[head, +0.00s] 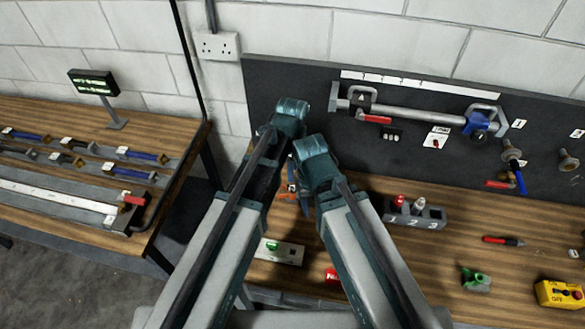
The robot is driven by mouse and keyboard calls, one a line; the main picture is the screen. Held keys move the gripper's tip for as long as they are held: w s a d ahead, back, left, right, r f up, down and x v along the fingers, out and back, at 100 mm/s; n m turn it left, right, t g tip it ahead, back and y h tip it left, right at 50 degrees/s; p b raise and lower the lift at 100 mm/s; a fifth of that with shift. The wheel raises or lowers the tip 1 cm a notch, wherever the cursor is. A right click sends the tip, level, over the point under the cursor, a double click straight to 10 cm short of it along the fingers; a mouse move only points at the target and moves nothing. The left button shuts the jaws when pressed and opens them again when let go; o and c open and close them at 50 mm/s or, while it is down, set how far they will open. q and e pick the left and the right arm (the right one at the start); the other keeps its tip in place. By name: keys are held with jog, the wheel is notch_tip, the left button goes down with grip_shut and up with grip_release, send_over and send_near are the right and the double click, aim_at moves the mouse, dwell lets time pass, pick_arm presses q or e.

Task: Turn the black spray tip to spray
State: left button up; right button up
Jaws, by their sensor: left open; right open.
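I cannot make out the black spray tip in the head view. A small orange part (290,189) shows in the gap between my two forearms, mostly hidden by them; I cannot tell whether the tip is on it. My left gripper (281,148) is the higher one, by the foot of the dark back panel, and is open. My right gripper (304,188) is lower and slightly to the right, close to the orange part, and is open. The arms hide much of both grippers' fingers. I see nothing held in either.
The dark back panel (300,85) carries a metal bar (420,115) and other fittings. On the wooden bench (400,275) stand a grey numbered holder (414,212), a green piece (474,279) and a yellow switch box (562,294). A second bench (160,190) stands left.

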aim_at(292, 186)
pick_arm(q)
jog(key=shift+f+b, duration=3.55)
jog(key=shift+f, duration=0.4)
pick_arm(e)
jog(key=shift+f, duration=3.95)
pick_arm(q)
grip_shut()
